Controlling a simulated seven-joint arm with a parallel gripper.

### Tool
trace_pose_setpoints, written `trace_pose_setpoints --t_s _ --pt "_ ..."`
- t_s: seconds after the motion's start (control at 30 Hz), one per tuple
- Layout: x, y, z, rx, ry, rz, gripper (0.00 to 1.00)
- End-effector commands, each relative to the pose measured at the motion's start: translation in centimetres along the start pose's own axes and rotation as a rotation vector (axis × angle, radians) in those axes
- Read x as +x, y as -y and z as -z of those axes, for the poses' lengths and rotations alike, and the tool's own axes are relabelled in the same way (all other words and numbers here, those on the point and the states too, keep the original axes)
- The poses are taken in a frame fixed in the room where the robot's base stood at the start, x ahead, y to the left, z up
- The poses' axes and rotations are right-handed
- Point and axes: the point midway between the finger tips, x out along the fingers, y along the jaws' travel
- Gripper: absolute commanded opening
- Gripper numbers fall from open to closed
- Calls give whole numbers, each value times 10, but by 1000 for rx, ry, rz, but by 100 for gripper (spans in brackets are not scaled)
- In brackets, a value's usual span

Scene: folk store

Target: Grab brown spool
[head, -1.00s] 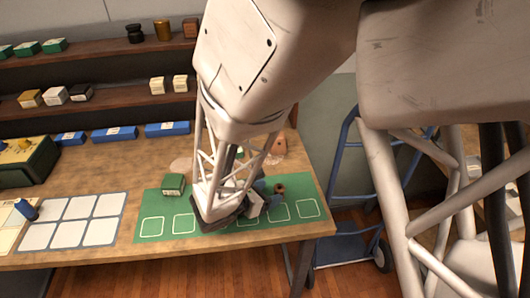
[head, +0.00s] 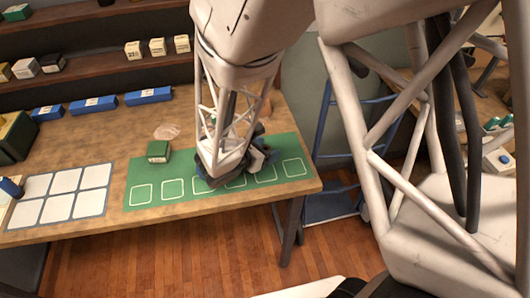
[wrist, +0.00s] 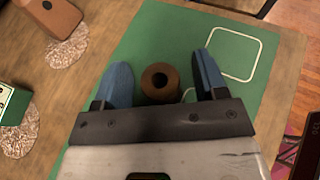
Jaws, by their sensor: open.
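The brown spool (wrist: 160,83) stands on the green mat (wrist: 152,42) in the wrist view, its round top with a dark centre hole facing the camera. My gripper (wrist: 162,65) is open, with one blue finger on each side of the spool and a gap on both sides. I cannot tell how far above the mat the fingertips are. In the head view my gripper (head: 258,162) is low over the right half of the green mat (head: 290,150), and the spool is hidden behind it.
A green box (head: 158,152) stands at the mat's upper left edge. A brown block (wrist: 50,16) and a pale round patch (wrist: 68,48) lie left of the mat in the wrist view. White-squared sheet (head: 65,195) is left; shelves (head: 100,60) rise behind the table.

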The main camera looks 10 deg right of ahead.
Motion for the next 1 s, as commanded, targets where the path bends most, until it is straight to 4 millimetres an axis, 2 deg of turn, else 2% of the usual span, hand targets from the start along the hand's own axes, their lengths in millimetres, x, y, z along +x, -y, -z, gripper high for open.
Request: trace_pose_setpoints --t_s 0.5,0.83,1.0 --pt "0 0 0 0 0 0 64" --pt "0 0 0 0 0 0 14" --pt "0 0 0 0 0 0 13"
